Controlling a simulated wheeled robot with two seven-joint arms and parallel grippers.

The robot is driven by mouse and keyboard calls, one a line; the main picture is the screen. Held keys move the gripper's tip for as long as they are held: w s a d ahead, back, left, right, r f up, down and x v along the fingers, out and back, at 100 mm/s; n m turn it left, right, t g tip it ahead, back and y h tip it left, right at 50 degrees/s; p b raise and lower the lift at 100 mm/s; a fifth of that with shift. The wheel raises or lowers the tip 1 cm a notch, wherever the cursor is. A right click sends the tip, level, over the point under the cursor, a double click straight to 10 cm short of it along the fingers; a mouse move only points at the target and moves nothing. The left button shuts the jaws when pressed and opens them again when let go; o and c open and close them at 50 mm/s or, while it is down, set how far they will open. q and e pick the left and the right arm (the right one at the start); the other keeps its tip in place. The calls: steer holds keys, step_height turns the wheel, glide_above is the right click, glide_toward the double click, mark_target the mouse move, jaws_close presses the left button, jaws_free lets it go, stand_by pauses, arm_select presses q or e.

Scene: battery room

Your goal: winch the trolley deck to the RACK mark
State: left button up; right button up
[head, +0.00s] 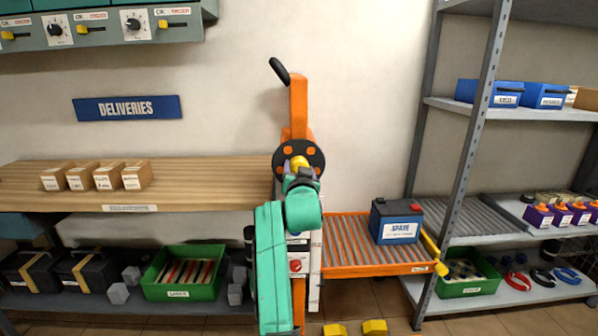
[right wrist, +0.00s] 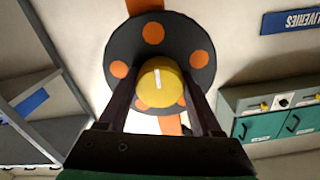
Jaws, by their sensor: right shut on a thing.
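The orange trolley mast (head: 299,103) stands mid-view with a black winch disc (head: 315,155) bearing orange spots. My right gripper (head: 300,172) is at the disc's centre. In the right wrist view, its fingers are shut on the yellow winch knob (right wrist: 161,76), which has a white line pointing up. The orange roller deck (head: 345,257) carries a dark blue battery (head: 398,222) with a white label. The deck's surface appears a little lower than the rack's roller shelf (head: 460,218). My arm partly hides the mast's white strip (head: 316,270); I cannot make out a RACK mark. My left gripper is not in view.
A wooden bench (head: 205,180) with small cartons stands left, above a green crate (head: 184,272). The grey rack (head: 468,130) at right holds blue bins and small batteries. A yellow stop (head: 441,268) is at the deck's right end. Yellow blocks (head: 374,327) lie on the floor.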

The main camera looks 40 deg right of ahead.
steer(key=shift+r+m, duration=0.1)
steer(key=shift+m, duration=1.5)
steer(key=o, duration=1.4)
